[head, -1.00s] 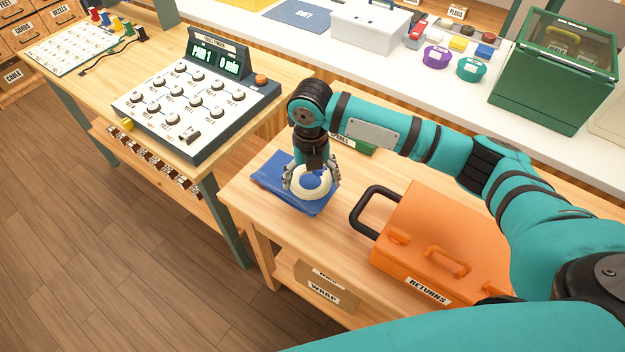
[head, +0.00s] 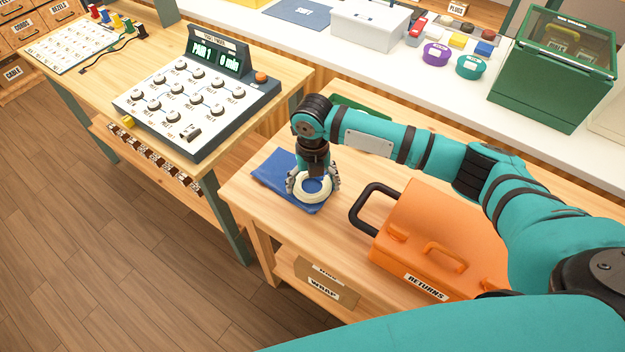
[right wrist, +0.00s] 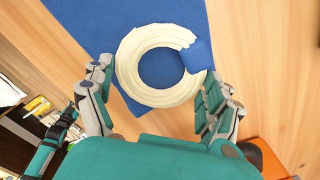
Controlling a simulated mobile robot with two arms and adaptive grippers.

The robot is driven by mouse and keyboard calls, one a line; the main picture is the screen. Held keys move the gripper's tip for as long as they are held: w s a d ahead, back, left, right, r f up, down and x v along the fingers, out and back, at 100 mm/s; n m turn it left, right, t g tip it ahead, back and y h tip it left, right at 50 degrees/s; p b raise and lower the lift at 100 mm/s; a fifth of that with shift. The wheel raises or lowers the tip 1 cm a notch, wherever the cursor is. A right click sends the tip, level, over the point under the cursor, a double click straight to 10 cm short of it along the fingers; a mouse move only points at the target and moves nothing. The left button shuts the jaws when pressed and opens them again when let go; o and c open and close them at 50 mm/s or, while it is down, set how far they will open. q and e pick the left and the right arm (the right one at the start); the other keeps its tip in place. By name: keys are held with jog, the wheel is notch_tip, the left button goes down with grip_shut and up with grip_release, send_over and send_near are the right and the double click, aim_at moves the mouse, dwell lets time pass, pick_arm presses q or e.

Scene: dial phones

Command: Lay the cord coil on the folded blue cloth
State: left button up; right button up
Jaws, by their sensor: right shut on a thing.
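The cord coil (head: 314,198) is a cream ring with a blue tie, seen whole in the right wrist view (right wrist: 142,88). My right gripper (head: 314,187) is shut on it, with a finger at either side of the ring in the right wrist view (right wrist: 158,92). The coil lies flat over the right part of the folded blue cloth (head: 269,172), which also shows under it in the right wrist view (right wrist: 105,25). I cannot tell whether it touches the cloth. A teal and dark part at the wrist view's lower left may be my left gripper (right wrist: 66,122); its fingers are unclear.
An orange RETURNS case (head: 440,240) with a black handle (head: 362,205) stands right of the cloth on the wooden table. A panel with knobs (head: 190,105) stands on the bench to the left. Bare wood lies in front of the cloth (head: 300,240).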

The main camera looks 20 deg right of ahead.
jog(key=shift+s+f, duration=0.15)
jog(key=shift+f, duration=0.1)
jog(key=o, duration=1)
jog(key=shift+f, duration=0.1)
jog(key=shift+c, duration=0.2)
notch_tip(320, 180, up, 13)
jog(key=shift+r+b, duration=0.2)
jog(key=shift+b, duration=0.1)
